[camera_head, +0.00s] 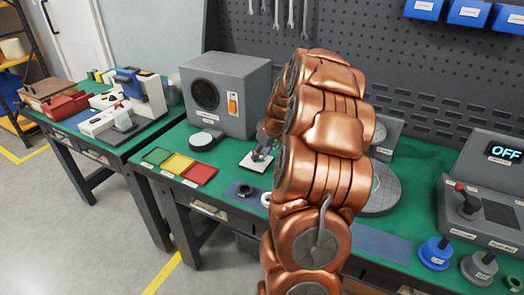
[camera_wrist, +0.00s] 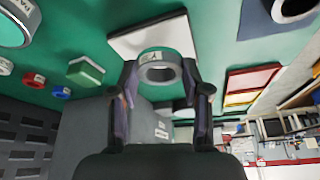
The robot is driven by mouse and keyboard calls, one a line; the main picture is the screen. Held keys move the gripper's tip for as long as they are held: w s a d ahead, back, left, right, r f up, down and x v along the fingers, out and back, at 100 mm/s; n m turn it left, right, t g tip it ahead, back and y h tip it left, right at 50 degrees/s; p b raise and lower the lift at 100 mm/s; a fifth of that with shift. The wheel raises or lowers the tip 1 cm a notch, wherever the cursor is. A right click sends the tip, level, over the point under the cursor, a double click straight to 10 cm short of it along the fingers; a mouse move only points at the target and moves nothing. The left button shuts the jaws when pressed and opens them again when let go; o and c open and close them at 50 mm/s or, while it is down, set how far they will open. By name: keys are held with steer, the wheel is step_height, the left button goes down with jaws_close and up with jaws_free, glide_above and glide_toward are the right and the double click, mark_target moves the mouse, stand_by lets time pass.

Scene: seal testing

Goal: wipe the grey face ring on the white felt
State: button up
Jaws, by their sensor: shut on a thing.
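My gripper (camera_wrist: 160,88) is shut on the grey face ring (camera_wrist: 160,73), which sits between its two fingers and carries a small white label. The white felt (camera_wrist: 124,45) is a pale square pad right behind the ring in the wrist view. I cannot tell whether the ring touches it. In the head view the white felt (camera_head: 250,167) lies on the green bench top, with my gripper (camera_head: 261,154) over it. My arm covers part of that area, and the ring is too small there to make out clearly.
A grey machine box (camera_head: 222,88) stands behind the felt, with a round pale disc (camera_head: 203,139) before it. Green (camera_head: 156,156), yellow (camera_head: 177,164) and red (camera_head: 199,174) trays lie to the left. A dark ring (camera_head: 245,191) lies in front. A control panel (camera_head: 492,185) stands far right.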

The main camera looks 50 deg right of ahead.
steer(key=shift+f, duration=0.2)
steer(key=shift+f+b, duration=0.55)
steer(key=shift+f, duration=0.25)
steer(key=o, duration=0.6)
steer(key=c, duration=0.5)
steer(key=shift+r, duration=0.1)
steer(key=shift+r, duration=0.5)
